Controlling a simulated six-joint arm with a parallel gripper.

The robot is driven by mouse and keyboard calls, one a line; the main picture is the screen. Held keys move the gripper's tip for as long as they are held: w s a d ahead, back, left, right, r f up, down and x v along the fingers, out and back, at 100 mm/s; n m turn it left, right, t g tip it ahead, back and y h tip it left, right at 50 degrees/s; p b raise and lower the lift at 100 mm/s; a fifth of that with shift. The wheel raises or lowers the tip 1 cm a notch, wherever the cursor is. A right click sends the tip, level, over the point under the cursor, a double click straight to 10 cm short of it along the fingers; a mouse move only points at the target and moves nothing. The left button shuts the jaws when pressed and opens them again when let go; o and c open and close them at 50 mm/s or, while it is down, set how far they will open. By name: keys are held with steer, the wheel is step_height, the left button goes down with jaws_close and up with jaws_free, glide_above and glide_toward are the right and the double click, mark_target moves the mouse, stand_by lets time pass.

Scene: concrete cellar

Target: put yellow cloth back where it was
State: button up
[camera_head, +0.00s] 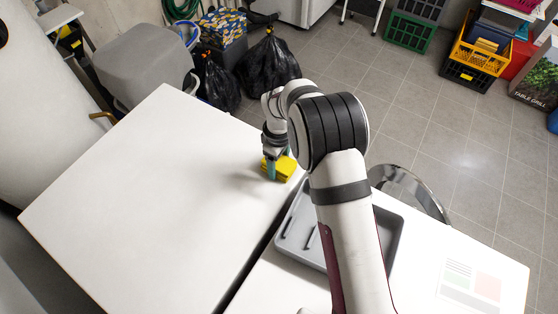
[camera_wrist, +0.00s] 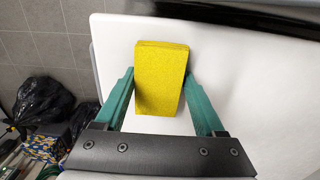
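The yellow cloth (camera_wrist: 160,78) looks like a thick folded block. In the wrist view it lies between the two teal fingers of my gripper (camera_wrist: 160,74), and both fingertips meet its long sides. In the head view the cloth (camera_head: 285,168) is at my gripper (camera_head: 271,169), close over the white table (camera_head: 150,200) near its far right edge. One finger hides part of the cloth there. I cannot tell whether the cloth touches the table.
A grey tray (camera_head: 296,228) sits on the second white table (camera_head: 420,270), partly hidden by my arm; a dark gap separates the tables. A sheet with coloured patches (camera_head: 472,284) lies at right. Black bags (camera_head: 268,66) and crates (camera_head: 478,50) stand on the floor. The left table is mostly clear.

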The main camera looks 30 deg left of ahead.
mark_target(279, 163)
steer(key=o, duration=0.4)
steer(key=shift+o, duration=0.2)
step_height(279, 163, up, 12)
steer(key=s+d+r+m, duration=0.1)
steer(key=d+r+m, duration=0.65)
steer(key=d, duration=0.55)
steer(key=s+d+r+m+y, duration=0.1)
steer(key=s+d+r+m, duration=0.3)
steer(key=s+d+m, duration=0.75)
steer(key=s+d+f+m, duration=0.2)
steer(key=s+d+m, duration=0.2)
steer(key=s, duration=0.4)
steer(key=shift+s+d+m+y, duration=0.3)
steer(key=shift+d+y, duration=0.1)
steer(key=shift+d, duration=0.4)
